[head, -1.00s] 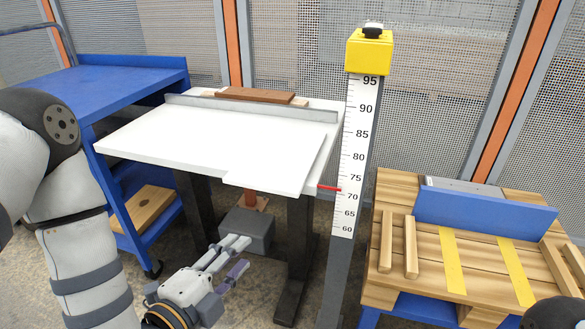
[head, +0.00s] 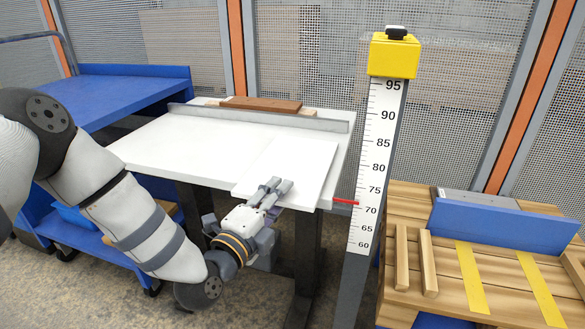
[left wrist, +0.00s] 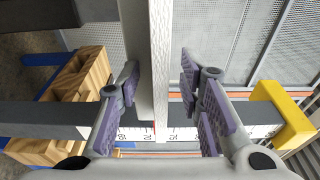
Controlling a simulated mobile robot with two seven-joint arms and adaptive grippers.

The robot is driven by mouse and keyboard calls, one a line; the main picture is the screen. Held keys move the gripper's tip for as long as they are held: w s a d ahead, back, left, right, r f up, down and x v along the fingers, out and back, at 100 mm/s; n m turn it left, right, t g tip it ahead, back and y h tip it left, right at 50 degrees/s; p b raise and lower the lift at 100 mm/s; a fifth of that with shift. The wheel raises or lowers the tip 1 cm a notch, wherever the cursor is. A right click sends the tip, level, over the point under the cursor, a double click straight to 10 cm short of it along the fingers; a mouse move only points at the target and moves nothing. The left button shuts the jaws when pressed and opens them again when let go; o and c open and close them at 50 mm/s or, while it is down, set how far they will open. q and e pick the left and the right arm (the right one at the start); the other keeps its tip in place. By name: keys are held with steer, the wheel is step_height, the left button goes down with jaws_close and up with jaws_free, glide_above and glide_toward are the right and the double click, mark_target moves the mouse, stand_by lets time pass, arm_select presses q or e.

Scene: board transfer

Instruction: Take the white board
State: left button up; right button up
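The white board (head: 300,155) lies flat on the white table (head: 165,140), at its front right, its front part sticking out past the table edge. My left gripper (head: 279,186) is at the board's front edge in the head view, with a finger seen over the top. In the left wrist view my left gripper (left wrist: 162,88) is open. The board's pale edge (left wrist: 160,60) runs between its fingers, with a visible gap on the upper finger's side. Whether the lower finger touches is unclear. My right gripper is not in view.
A height post (head: 376,150) with a yellow cap and red marker stands right of the table. A grey rail (head: 260,118) and brown block (head: 262,103) are at the back. A wooden bench (head: 450,250) stands right, a blue cart (head: 115,95) left.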

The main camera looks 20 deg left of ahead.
arm_select(q)
steer(key=shift+w, duration=0.1)
jaws_close()
steer(key=shift+r, duration=0.1)
